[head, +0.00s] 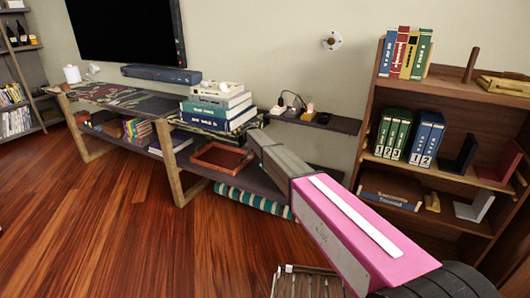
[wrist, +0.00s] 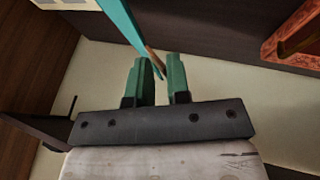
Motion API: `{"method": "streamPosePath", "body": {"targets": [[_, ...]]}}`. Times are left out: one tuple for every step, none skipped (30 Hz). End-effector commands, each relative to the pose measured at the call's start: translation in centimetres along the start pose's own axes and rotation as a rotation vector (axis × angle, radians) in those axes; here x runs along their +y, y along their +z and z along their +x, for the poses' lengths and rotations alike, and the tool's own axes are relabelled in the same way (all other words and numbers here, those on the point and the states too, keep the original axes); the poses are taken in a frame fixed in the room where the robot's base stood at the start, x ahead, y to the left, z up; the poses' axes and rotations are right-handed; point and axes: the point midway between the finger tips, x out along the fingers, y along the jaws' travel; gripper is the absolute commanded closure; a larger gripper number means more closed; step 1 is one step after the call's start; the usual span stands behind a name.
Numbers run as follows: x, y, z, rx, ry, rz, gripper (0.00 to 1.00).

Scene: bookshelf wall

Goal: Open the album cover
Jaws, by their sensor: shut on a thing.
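In the wrist view, a thin teal panel (wrist: 122,22), which looks like the album cover seen edge-on, slants from the top edge down to my gripper (wrist: 160,75). The two green fingers are close together, with the panel's lower end and a thin brown edge at the gap between their tips. My gripper is shut on this edge. The rest of the album is out of the wrist view. In the head view, my pink and grey arm reaches toward the low bench, and its far end hides the gripper and the album.
The low bench (head: 100,93) holds a stack of books (head: 218,105) left of my arm. A reddish tray (head: 221,157) sits on its lower shelf. A wooden bookshelf (head: 455,182) with books and bookends stands close on the right. The wooden floor at left is clear.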

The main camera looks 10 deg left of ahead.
Motion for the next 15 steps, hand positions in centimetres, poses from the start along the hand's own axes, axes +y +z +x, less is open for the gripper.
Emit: {"method": "streamPosePath", "body": {"targets": [[-0.17,0.07,0.09,-0.002,-0.003,0.006,1.0],[-0.19,0.07,0.09,-0.002,-0.003,0.006,1.0],[-0.2,0.08,0.1,-0.002,-0.003,0.006,1.0],[-0.21,0.07,0.1,-0.002,-0.004,0.006,1.0],[-0.21,0.07,0.1,-0.001,-0.004,0.006,1.0],[-0.21,0.07,0.09,-0.001,-0.004,0.006,1.0],[-0.21,0.07,0.09,-0.001,-0.004,0.006,1.0],[-0.21,0.06,0.08,-0.001,-0.004,0.006,1.0],[-0.21,0.05,0.08,-0.001,-0.004,0.006,1.0],[-0.21,0.05,0.08,-0.001,-0.004,0.006,1.0],[-0.21,0.05,0.07,-0.001,-0.004,0.006,1.0],[-0.22,0.04,0.07,-0.001,-0.004,0.006,0.8],[-0.21,0.03,0.07,0.0,-0.004,0.006,0.7],[-0.21,0.03,0.07,0.0,-0.004,0.005,0.7],[-0.2,0.02,0.06,0.0,-0.003,0.005,0.7]]}}
